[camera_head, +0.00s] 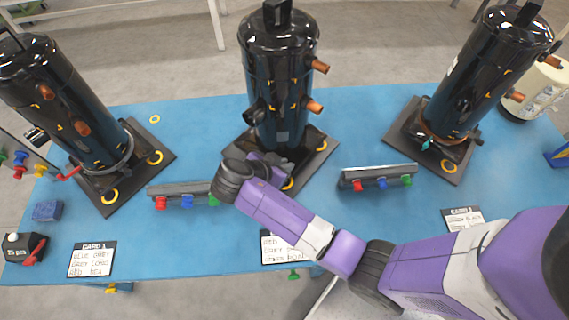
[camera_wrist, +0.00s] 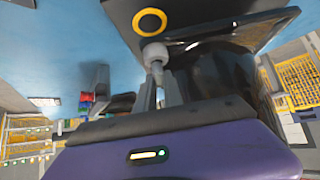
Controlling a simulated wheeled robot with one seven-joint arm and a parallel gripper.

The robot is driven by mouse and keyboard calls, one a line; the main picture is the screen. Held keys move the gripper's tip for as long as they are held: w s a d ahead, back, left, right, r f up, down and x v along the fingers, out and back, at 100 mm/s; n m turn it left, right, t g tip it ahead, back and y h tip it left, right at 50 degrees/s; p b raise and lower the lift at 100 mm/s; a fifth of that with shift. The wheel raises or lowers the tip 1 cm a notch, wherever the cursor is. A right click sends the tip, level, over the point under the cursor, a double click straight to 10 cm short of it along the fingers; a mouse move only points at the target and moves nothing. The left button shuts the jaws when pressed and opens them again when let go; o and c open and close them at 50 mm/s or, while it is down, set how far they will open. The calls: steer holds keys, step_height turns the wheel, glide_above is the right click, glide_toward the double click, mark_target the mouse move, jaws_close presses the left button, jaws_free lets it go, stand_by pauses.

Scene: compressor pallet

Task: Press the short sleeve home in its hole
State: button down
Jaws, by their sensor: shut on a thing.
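My gripper (camera_wrist: 158,88) is shut on a small pale grey piece, which looks like the short sleeve (camera_wrist: 155,53). The sleeve has a wide round end and a narrower part between the fingers. In the wrist view it points at the dark base plate (camera_wrist: 190,18), close beside a yellow ring (camera_wrist: 150,21) on that plate. I cannot tell whether it touches the plate, and its hole is not clearly seen. In the head view my arm reaches the front of the middle compressor (camera_head: 279,85). There my wrist hides the sleeve and the fingertips.
A left compressor (camera_head: 65,100) and a right compressor (camera_head: 485,70) stand on dark plates on the blue table (camera_head: 350,115). Racks with coloured pieces, the left rack (camera_head: 180,189) and right rack (camera_head: 378,174), flank my wrist. Cards (camera_head: 92,260) lie along the front edge.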

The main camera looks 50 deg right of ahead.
steer(key=shift+f+b, duration=0.3)
steer(key=shift+f, duration=0.15)
steer(key=shift+r, duration=0.15)
steer(key=shift+r+p, duration=0.45)
steer(key=shift+w, duration=0.15)
stand_by(1.2)
steer(key=shift+f+b, duration=0.55)
steer(key=shift+r, duration=0.15)
steer(key=shift+r+p, duration=0.4)
stand_by(0.5)
